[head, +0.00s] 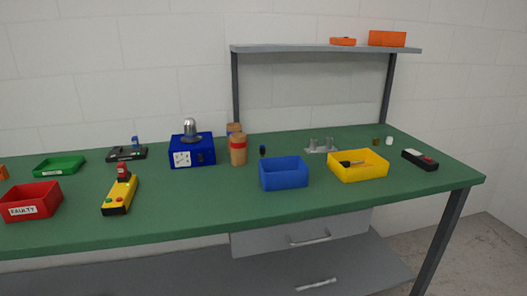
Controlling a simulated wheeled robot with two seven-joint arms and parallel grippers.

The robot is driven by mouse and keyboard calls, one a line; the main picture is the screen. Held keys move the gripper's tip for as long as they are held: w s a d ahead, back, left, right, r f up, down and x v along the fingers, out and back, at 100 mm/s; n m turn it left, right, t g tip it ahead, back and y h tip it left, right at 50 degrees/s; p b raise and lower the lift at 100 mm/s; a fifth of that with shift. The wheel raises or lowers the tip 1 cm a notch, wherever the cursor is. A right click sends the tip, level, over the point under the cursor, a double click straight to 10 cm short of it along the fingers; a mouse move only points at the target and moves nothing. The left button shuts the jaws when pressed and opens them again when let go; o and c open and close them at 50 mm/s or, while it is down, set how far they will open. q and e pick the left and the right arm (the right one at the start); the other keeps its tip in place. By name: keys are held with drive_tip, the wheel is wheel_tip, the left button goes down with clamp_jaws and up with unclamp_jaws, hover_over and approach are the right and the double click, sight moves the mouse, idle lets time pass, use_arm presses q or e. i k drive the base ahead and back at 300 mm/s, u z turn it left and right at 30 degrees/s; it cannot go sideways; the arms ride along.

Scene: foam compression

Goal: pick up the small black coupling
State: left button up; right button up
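A small dark upright object (262,151) stands on the green table (200,205), just behind the blue bin's left part. It may be the small black coupling, but it is too small to tell. Another small dark piece (346,164) lies in the yellow bin (358,174), and I cannot tell what it is. Neither of my grippers is in view.
The blue bin (284,180) stands left of the yellow bin. A grey bracketed plate (321,149), a black box (420,160), a brown jar (238,150), a blue device (192,152), a yellow controller (121,193) and a red bin (33,204) are around. The front strip is mostly clear.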

sight(262, 148)
drive_tip(key=k, duration=0.55)
drive_tip(key=u, duration=0.85)
drive_tip(key=i, duration=0.95)
drive_tip(key=z, duration=0.25)
